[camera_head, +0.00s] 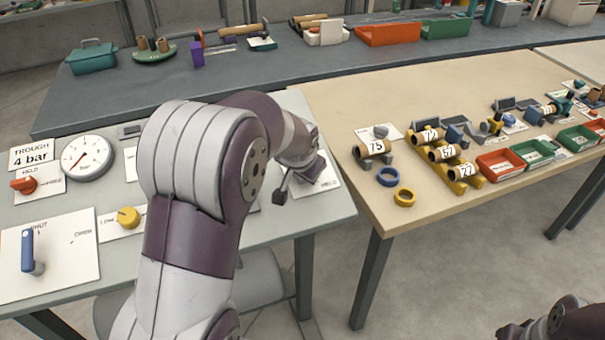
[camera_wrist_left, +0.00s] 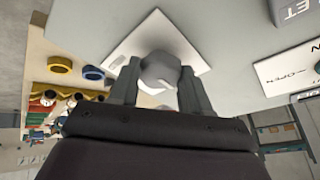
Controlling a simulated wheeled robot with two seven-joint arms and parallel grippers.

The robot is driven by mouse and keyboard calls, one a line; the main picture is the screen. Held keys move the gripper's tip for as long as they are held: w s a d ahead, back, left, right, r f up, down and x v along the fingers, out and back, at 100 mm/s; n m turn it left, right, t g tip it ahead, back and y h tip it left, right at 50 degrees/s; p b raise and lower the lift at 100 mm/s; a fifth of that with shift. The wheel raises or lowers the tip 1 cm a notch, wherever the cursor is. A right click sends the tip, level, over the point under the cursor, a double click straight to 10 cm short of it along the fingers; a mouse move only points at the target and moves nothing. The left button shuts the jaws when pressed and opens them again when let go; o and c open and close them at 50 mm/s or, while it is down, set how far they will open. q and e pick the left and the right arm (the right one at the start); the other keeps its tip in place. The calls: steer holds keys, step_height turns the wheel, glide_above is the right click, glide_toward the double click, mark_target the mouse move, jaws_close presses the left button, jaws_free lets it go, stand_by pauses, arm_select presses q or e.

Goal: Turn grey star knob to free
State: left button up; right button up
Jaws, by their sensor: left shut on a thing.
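The grey star knob (camera_wrist_left: 160,72) shows in the left wrist view on a white plate (camera_wrist_left: 140,42). My left gripper (camera_wrist_left: 157,85) has its two fingers on either side of the knob and is shut on it. In the head view the same white plate (camera_head: 325,184), with the word HELD, lies near the right end of the grey table. My left gripper (camera_head: 290,188) is over it there and hides the knob. How far the knob is turned cannot be told. My right gripper is out of view; only part of my right arm shows at bottom right.
The grey table (camera_head: 270,232) also bears a red knob (camera_head: 24,184), a round gauge (camera_head: 87,158), a yellow knob (camera_head: 128,217) and a blue lever (camera_head: 30,250). A wooden table (camera_head: 345,105) at right holds numbered tubes, a blue ring (camera_head: 388,176) and a yellow ring (camera_head: 404,198).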

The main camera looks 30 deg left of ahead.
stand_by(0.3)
arm_select(q)
steer(key=o, duration=1.1)
steer(key=shift+c, duration=0.2)
steer(key=v, duration=1.2)
steer(key=shift+s+r+p, duration=0.2)
steer(key=shift+r+p, duration=0.1)
steer(key=shift+p, duration=0.05)
